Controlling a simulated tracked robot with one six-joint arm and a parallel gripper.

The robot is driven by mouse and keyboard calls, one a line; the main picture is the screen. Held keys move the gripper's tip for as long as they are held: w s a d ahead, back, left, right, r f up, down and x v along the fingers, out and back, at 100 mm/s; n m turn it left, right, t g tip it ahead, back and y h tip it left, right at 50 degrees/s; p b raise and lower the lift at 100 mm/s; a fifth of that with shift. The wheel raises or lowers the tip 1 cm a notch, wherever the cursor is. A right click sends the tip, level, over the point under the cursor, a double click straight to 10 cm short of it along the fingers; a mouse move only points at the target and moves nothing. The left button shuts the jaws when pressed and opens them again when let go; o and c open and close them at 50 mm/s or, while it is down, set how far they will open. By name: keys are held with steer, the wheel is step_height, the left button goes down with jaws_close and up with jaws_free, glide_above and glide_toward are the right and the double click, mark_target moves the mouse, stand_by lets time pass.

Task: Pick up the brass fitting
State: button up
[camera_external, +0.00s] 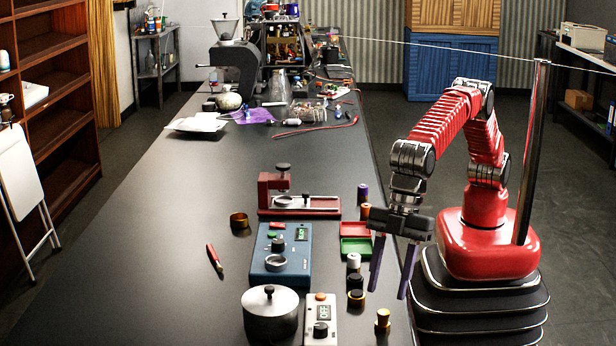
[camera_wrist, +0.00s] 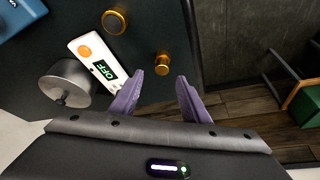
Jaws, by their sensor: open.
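The brass fitting (camera_external: 383,321), a small upright piece with a wider top, stands near the right edge of the dark bench at the front. In the wrist view the brass fitting (camera_wrist: 162,64) shows just beyond and between my fingertips. My gripper (camera_external: 388,291) hangs with purple fingers pointing down, spread apart, by the bench's right edge and behind the fitting. In the wrist view my gripper (camera_wrist: 160,77) is open with nothing between its fingers. The fitting is apart from the fingers.
A white device (camera_external: 320,322) and a lidded metal pot (camera_external: 270,314) stand left of the fitting. A black jar with a gold band (camera_external: 356,299) is close behind it. A blue device (camera_external: 281,255), red and green trays (camera_external: 356,246) and a red clamp stand (camera_external: 300,204) lie farther back.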

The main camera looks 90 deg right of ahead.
mark_target(384, 312)
steer(key=shift+f, duration=0.15)
steer(key=shift+s+x, duration=0.2)
steer(key=shift+x, duration=2.3)
steer(key=shift+c, duration=0.5)
jaws_close()
